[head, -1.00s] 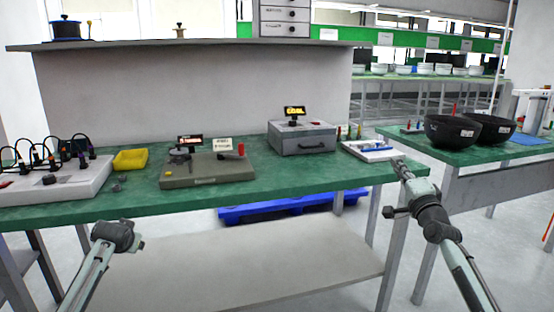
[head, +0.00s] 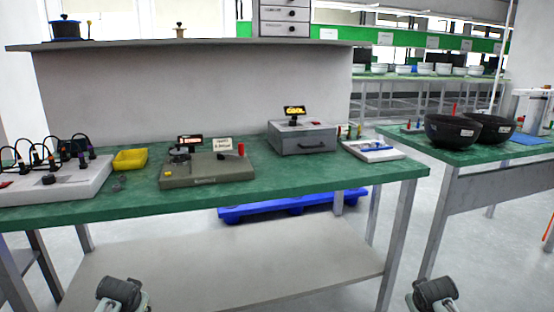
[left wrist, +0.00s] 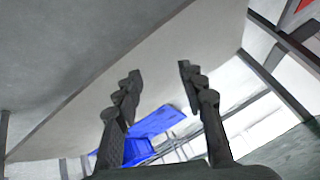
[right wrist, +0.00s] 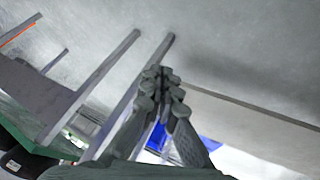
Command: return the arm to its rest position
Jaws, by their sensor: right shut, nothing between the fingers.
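Black bowls (head: 453,131) stand on the right bench. A blue pallet (head: 290,208) lies behind the lower shelf (head: 230,262).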

